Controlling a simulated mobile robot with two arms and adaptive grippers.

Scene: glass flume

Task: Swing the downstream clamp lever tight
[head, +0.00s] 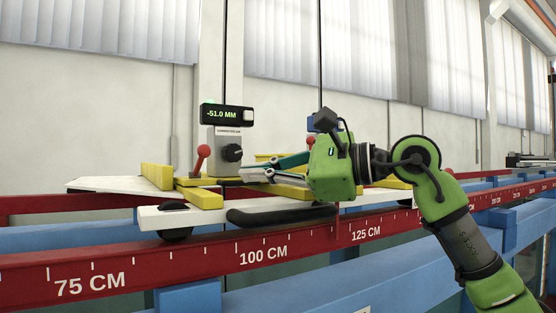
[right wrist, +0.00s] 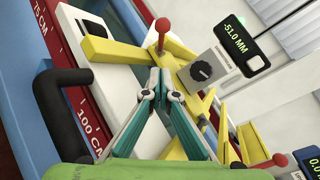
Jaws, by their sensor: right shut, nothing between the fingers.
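A red ball-topped clamp lever (head: 202,157) stands roughly upright on the carriage (head: 150,217), left of the black dial. In the right wrist view this lever (right wrist: 162,27) is beyond my fingertips, with a visible gap. A second red-knobbed lever (right wrist: 280,160) shows at the lower right of that view, by another display. No label shows which lever is the downstream one. My right gripper (head: 243,175) is shut and empty, low over the carriage and right of the first lever. It also shows in the right wrist view (right wrist: 160,76). My left gripper is out of view.
A display (head: 228,114) reading -51.0 MM stands above the black dial (head: 232,152). Yellow bars (head: 200,198) lie around the lever. A black curved handle (head: 280,214) sticks out at the carriage's front. The red scale rail (head: 200,258) runs along the blue frame below.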

